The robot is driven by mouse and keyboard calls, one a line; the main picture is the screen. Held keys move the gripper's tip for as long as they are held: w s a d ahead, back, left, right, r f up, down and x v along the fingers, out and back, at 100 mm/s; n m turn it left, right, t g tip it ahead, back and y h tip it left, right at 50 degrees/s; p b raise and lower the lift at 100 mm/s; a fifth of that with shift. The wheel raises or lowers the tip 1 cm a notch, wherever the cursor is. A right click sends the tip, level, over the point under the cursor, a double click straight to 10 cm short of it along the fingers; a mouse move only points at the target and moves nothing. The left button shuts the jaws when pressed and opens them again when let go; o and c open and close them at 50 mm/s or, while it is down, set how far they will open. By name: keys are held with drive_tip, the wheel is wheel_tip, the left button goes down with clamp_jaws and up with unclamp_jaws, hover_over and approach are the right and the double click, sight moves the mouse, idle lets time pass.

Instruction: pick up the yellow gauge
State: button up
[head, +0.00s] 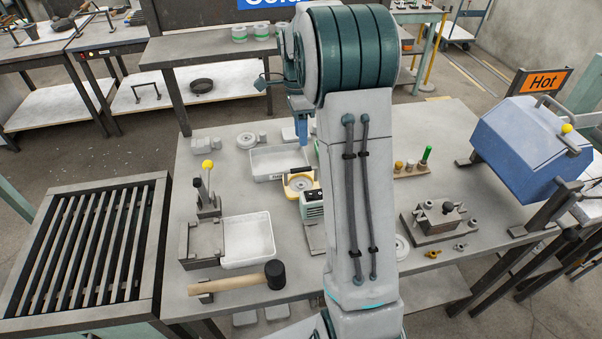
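A yellow C-shaped piece, which looks like the yellow gauge (287,190), is near the table's middle, left of my arm. It borders a pale round part. A small green-and-white device touches or overlaps it at the lower right. My gripper (302,143) points down with blue fingers, above and behind the yellow piece in the picture, over the right end of a white tray (262,176). It appears apart from the yellow piece. The fingers are small and seen edge-on, so I cannot tell their opening. My arm hides part of the table to the right.
A yellow-knobbed lever fixture (208,200), a second white tray (248,240) and a mallet (240,282) are on the left.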

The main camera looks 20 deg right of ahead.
drive_tip(key=f, duration=0.2)
drive_tip(key=s+f, duration=0.1)
drive_tip(key=f, duration=0.5)
drive_tip(key=shift+s+a, duration=0.2)
drive_tip(key=shift+s+a+f+p, duration=0.1)
drive_tip(key=shift+s+f+p, duration=0.2)
drive_tip(key=shift+f, duration=0.6)
drive_tip(key=shift+s+a+f+p, duration=0.1)
drive_tip(key=shift+f+p, duration=0.3)
drive_tip(key=shift+f, duration=0.55)
drive_tip(key=shift+s+f+p, duration=0.2)
drive_tip(key=shift+f+p, duration=0.15)
drive_tip(key=shift+f, duration=0.55)
clamp_jaws()
